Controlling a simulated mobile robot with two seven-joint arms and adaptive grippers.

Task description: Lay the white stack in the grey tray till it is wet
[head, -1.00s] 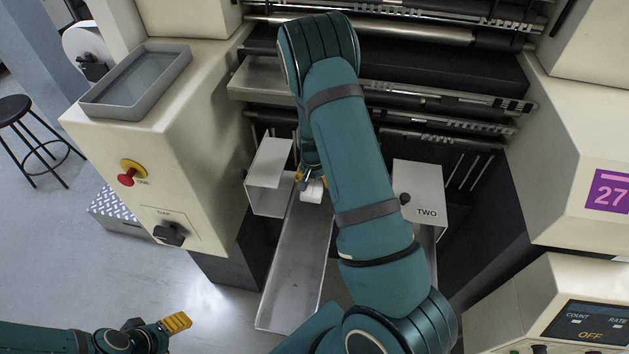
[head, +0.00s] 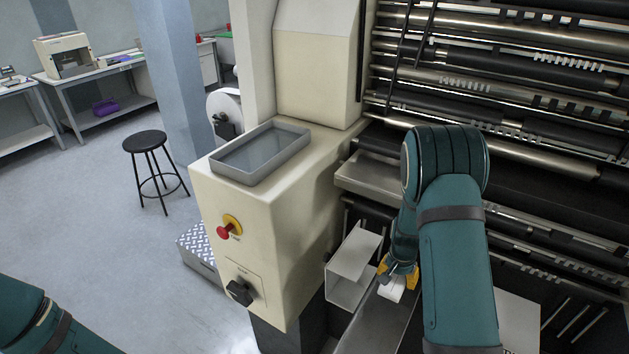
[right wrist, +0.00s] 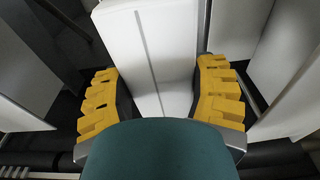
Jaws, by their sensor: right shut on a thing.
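The white stack (head: 391,291) is between the yellow fingers of my right gripper (head: 397,278), which is shut on it low over the sloping metal chute. In the right wrist view the stack (right wrist: 150,55) fills the space between the two fingers (right wrist: 160,98), with a thin line along it. I cannot tell whether it still touches the chute. The grey tray (head: 282,162) lies on top of the cream cabinet, up and left of my right gripper, with a flat grey surface inside. My left forearm enters at the lower left; its gripper is outside the picture.
The cream cabinet (head: 310,210) stands between the tray and the chute, with a red button (head: 224,232) and a black knob (head: 239,292) on its front. A white bent-plate guide (head: 352,265) is left of the gripper. Machine rollers (head: 500,120) are behind. A stool (head: 145,142) stands left.

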